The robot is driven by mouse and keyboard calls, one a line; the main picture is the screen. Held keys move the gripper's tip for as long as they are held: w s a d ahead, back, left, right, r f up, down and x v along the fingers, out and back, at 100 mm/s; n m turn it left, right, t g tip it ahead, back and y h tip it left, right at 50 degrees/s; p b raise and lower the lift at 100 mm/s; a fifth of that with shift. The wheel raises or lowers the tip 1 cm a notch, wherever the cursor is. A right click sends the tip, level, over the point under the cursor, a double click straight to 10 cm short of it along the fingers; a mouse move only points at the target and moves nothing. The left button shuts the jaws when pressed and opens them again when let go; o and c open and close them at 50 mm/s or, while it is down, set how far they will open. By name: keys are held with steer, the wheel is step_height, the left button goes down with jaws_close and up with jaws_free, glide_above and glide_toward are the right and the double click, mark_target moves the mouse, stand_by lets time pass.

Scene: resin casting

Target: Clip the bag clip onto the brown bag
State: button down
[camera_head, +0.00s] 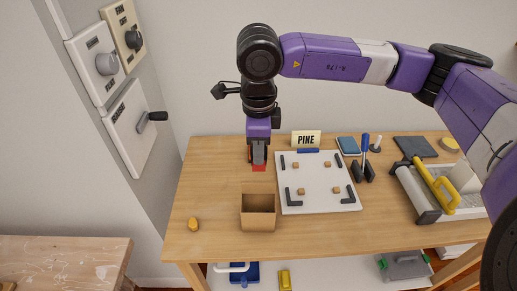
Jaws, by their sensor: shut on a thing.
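The brown bag (258,220) stands upright and open-topped near the front of the wooden table, left of the white board. My gripper (258,162) points down behind the bag, at the back left of the table. It is shut on a small red thing (259,168), which looks like the bag clip. The red thing is apart from the bag. The fingers hide part of it, and I cannot tell whether it touches the table.
Right of the bag lies a white board (316,202) with black brackets and small blocks. A "PINE" sign (306,139) stands behind it. A grey-and-yellow tool (434,190) is at right. The left tabletop is mostly clear.

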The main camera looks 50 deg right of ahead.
mark_target(258, 167)
steer(key=shift+f+b, duration=0.1)
steer(key=shift+b, duration=0.45)
steer(key=shift+f+b, duration=0.15)
steer(key=shift+b, duration=0.2)
step_height(258, 167, down, 5)
steer(key=b, duration=0.6)
steer(key=shift+f, duration=0.1)
steer(key=shift+f+b, duration=0.2)
steer(key=shift+b, duration=0.15)
steer(key=shift+f+b, duration=0.1)
steer(key=shift+b, duration=0.5)
steer(key=shift+r+b, duration=0.2)
steer(key=shift+b, duration=0.1)
steer(key=shift+f+b, duration=1.05)
steer(key=shift+b, duration=0.15)
steer(key=c, duration=2)
jaws_free()
